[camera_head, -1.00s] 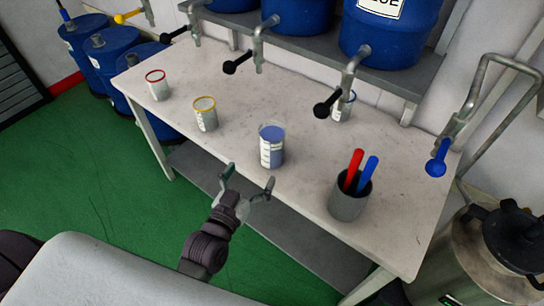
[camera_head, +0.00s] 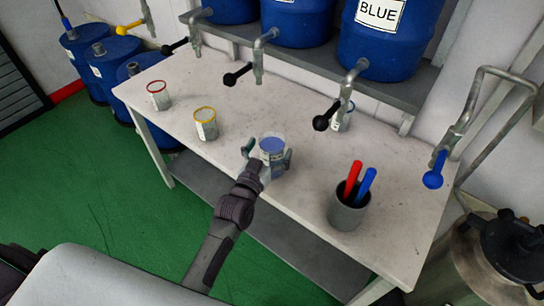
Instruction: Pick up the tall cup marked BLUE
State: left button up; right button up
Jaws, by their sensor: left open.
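A tall clear cup (camera_head: 272,146) with blue contents stands upright near the front edge of the table, at mid-picture. No word on it is legible from here. My left gripper (camera_head: 268,154) is open, with one finger on the cup's left side and the other on its right side. I cannot tell whether the fingers touch it. The gripper's palm and wrist hide the cup's lower part. A blue-rimmed cup (camera_head: 343,117) stands farther back, partly hidden by a tap. My right gripper is not in view.
A red-rimmed cup (camera_head: 159,96) and a yellow-rimmed cup (camera_head: 206,124) stand on the white table (camera_head: 275,215) to the left. A grey holder (camera_head: 346,213) with red and blue sticks stands to the right. A drum labelled BLUE (camera_head: 385,45) and black-handled taps are behind.

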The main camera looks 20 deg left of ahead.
pick_arm(q)
jog(key=shift+w, duration=0.65)
jog(key=c, duration=1.8)
jog(key=shift+r, duration=0.1)
